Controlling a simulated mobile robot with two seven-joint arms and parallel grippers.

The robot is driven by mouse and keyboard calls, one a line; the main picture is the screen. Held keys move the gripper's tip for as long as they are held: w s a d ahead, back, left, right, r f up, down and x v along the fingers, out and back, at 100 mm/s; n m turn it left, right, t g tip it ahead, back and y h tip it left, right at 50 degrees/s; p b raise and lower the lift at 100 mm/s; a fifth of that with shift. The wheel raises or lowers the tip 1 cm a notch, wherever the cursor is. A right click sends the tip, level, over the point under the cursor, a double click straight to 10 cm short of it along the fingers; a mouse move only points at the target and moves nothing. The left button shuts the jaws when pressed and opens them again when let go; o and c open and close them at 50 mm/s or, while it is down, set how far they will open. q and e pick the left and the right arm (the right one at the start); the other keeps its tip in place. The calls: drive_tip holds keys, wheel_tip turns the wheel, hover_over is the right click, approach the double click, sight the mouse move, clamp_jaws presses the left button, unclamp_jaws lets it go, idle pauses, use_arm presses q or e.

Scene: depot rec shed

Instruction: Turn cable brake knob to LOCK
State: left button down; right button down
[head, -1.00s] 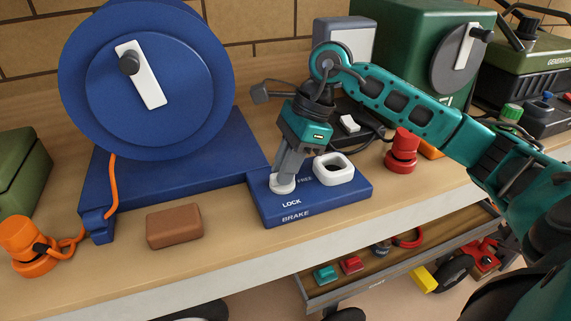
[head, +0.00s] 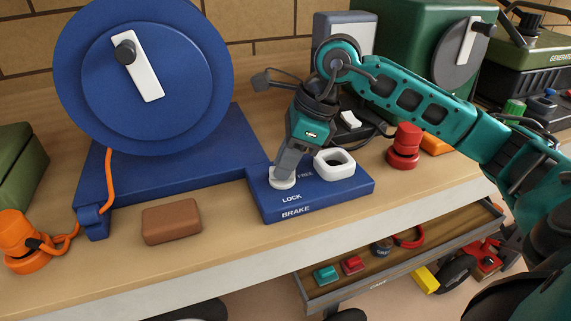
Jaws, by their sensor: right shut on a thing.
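The cable brake is a blue base (head: 335,203) on the bench, lettered BRAKE on its front, with LOCK and FREE on its top. The brake knob (head: 282,183) is a small white round piece at the left of the top, beside the LOCK lettering. My right gripper (head: 281,174) reaches down from above, tilted, and is shut on the knob; its fingers hide part of it. Which way the knob points cannot be told. A white ring-shaped piece (head: 335,163) sits at the right of the top. My left gripper is not in view.
A blue cable reel (head: 185,90) stands left of the brake, with orange cable running to an orange plug (head: 22,240). A brown block (head: 171,222) lies in front. A red knob-like piece (head: 404,147) stands to the right.

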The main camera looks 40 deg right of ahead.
drive_tip(key=m+t+h+b, duration=0.1)
drive_tip(key=m, duration=0.2)
drive_tip(key=shift+s+a+m, duration=0.1)
drive_tip(key=shift+m, duration=0.3)
drive_tip(key=m+h+b, duration=0.1)
drive_tip(key=m, duration=0.2)
drive_tip(key=shift+a+m+t, duration=0.1)
drive_tip(key=shift+m+t, duration=0.2)
drive_tip(key=shift+t, duration=0.1)
drive_tip(key=m+h+b, duration=0.1)
drive_tip(key=m, duration=0.2)
drive_tip(key=shift+a+h, duration=0.1)
drive_tip(key=shift+h, duration=0.2)
drive_tip(key=m+h, duration=0.1)
drive_tip(key=m, duration=0.1)
drive_tip(key=shift+m, duration=0.4)
drive_tip(key=shift+m+b, duration=0.3)
drive_tip(key=shift+m, duration=0.1)
drive_tip(key=c, duration=1.1)
unclamp_jaws()
